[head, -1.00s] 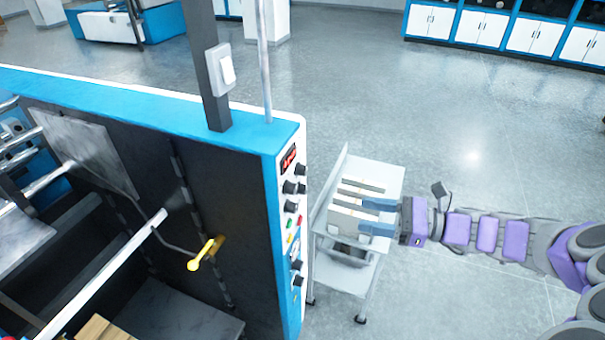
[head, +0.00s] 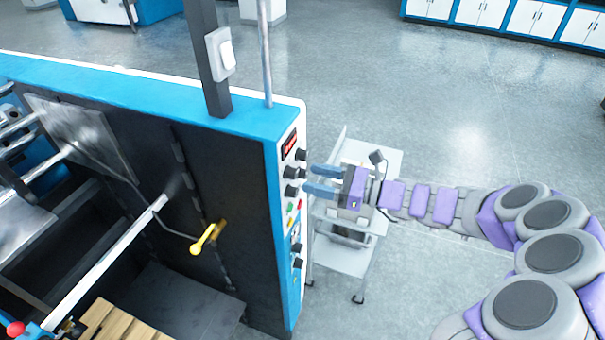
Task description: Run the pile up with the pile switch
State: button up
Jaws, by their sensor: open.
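The machine's white control panel (head: 290,215) is on the right end of its blue-edged frame. It carries a red display, several black knobs, small coloured buttons and, lower down, a small blue-and-white fitting (head: 295,232). A white rocker switch (head: 224,52) is fixed to the dark post above the frame. I cannot tell from the labels which is the pile switch. My gripper (head: 309,178) is open and empty, its two blue fingers pointing left close to the panel's knobs. I cannot tell whether they touch it. Wooden slats (head: 118,322), possibly the pile's pallet, show at the bottom left.
A grey-white trolley (head: 345,255) stands right of the panel, below my gripper. A yellow-handled lever (head: 205,240) sticks out of the machine's dark side. A thin metal pole (head: 265,50) rises from the frame's corner. Open floor (head: 430,120) lies to the right and behind.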

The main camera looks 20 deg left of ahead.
aim_at(297, 174)
jog(key=shift+a, duration=1.65)
jog(key=shift+a, duration=0.1)
jog(key=shift+a, duration=0.15)
jog(key=c, duration=0.4)
grip_shut()
